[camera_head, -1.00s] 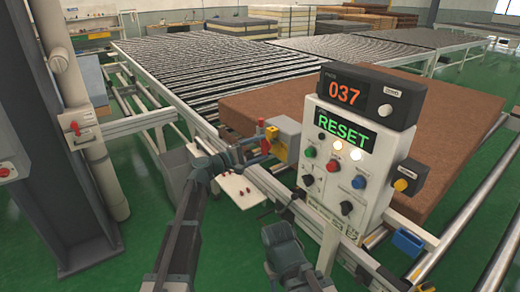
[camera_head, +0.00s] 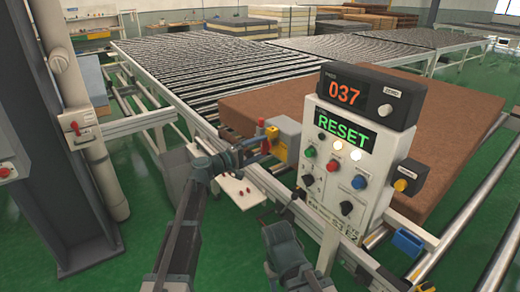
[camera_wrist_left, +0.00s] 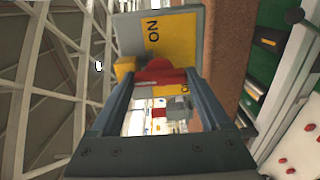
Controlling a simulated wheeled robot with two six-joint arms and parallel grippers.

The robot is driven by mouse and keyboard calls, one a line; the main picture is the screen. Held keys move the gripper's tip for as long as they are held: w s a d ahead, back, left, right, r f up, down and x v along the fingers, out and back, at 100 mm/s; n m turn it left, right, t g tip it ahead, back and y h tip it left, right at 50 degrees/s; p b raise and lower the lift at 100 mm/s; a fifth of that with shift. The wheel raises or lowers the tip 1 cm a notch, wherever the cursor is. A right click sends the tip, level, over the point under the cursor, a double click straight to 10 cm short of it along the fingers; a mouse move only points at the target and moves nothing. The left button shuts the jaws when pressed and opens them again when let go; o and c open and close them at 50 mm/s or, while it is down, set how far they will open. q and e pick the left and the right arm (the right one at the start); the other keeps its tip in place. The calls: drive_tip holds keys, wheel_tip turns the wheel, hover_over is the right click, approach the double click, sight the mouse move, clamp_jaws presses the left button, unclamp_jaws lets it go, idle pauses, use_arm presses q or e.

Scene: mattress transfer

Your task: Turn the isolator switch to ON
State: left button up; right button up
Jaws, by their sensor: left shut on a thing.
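The isolator switch is a grey box with a yellow front plate (camera_head: 271,133), fixed at the left of the control console in the head view. In the left wrist view its yellow plate (camera_wrist_left: 168,35) fills the upper middle, with ON lettering readable. Its red handle (camera_wrist_left: 160,74) lies between my left fingertips. My left gripper (camera_head: 263,148) is shut on this handle; it also shows in the left wrist view (camera_wrist_left: 158,82). The fingers hide part of the handle. Part of my right arm shows at the bottom of the head view, but its gripper cannot be made out.
The control console (camera_head: 318,150) stands close right of the switch, its displays reading 037 and RESET. A white plate (camera_head: 240,188) with red knobs lies below my left gripper. A brown mattress (camera_head: 450,125) rests behind the console. A grey column (camera_head: 50,130) stands at left.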

use_arm(q)
drive_tip(key=o, duration=1.2)
drive_tip(key=v, duration=1.4)
drive_tip(key=s+d+f+m+g+y, duration=0.2)
drive_tip(key=s+f+g+y, duration=0.1)
drive_tip(key=s+f, duration=0.35)
drive_tip(key=s+d+f+m+g+y, duration=0.2)
drive_tip(key=s+f+m+g+y, duration=0.15)
drive_tip(key=s+f, duration=0.35)
drive_tip(key=s+a+f+m+g+y, duration=0.25)
drive_tip(key=s+a+f+y, duration=0.55)
drive_tip(key=s, duration=0.4)
drive_tip(key=s+d+m, duration=0.1)
drive_tip(key=d, duration=0.2)
drive_tip(key=s+d+m+g+y, duration=0.1)
drive_tip(key=s+d, duration=0.1)
drive_tip(key=d, duration=0.1)
drive_tip(key=s+d, duration=0.2)
drive_tip(key=d, duration=0.2)
drive_tip(key=shift+s+d+f+m+g, duration=0.1)
drive_tip(key=shift+f+m+g, duration=0.05)
drive_tip(key=shift+m+g, duration=0.25)
